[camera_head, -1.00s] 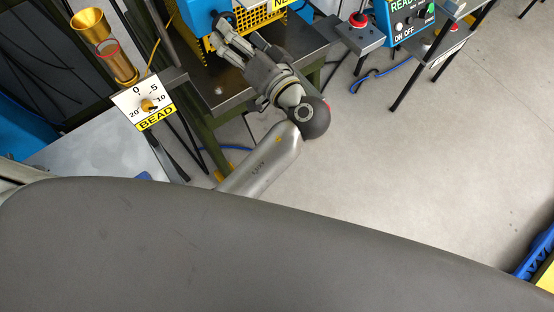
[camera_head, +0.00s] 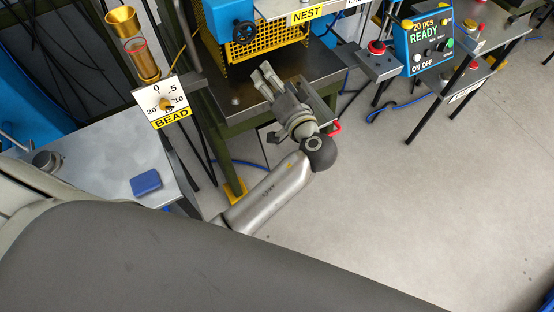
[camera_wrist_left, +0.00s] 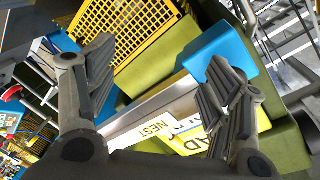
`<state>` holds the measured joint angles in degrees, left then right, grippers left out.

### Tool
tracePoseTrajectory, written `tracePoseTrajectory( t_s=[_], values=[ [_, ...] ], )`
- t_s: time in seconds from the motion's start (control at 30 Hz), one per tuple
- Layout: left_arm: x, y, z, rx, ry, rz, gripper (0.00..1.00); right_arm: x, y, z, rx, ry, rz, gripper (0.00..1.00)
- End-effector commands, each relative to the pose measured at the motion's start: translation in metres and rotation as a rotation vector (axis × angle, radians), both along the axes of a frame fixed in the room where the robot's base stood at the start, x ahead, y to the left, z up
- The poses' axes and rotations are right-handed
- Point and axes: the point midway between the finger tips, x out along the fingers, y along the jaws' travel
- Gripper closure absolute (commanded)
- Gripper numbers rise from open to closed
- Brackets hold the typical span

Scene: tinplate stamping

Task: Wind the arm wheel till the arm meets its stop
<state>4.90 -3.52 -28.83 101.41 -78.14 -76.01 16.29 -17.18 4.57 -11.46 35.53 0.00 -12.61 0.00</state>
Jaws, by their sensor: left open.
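A dark handwheel (camera_head: 244,32) sits on the front of a blue housing (camera_head: 222,14) above a yellow mesh guard (camera_head: 262,44); no label shows whether it is the arm wheel. My left gripper (camera_head: 264,78) is in front of and below the guard, apart from the wheel and empty. In the left wrist view its fingers (camera_wrist_left: 158,88) are spread wide, with nothing between them but the background. That view also shows the mesh guard (camera_wrist_left: 125,32) and a NEST sign (camera_wrist_left: 155,130). The arm and its stop cannot be made out. My right gripper is not in view.
A BEAD dial (camera_head: 166,104) stands left of the bench, below a brass funnel (camera_head: 121,20). A red button (camera_head: 376,47) and blue READY panel (camera_head: 424,42) stand right. A blue block (camera_head: 146,182) lies on the left grey table (camera_head: 100,160).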

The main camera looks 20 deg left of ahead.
Motion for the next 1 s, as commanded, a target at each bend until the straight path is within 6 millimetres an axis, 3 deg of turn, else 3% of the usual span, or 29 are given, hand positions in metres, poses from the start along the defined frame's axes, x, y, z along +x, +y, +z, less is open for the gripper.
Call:
tracePoseTrajectory(
  t_s=[0.5,1.0],
  values=[
    [0.006,-0.010,-0.105,-0.026,0.198,-0.118,0.26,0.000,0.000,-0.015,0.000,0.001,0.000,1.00],
    [-0.007,-0.015,-0.205,-0.083,0.373,-0.212,0.26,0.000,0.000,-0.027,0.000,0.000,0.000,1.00]
  ],
)
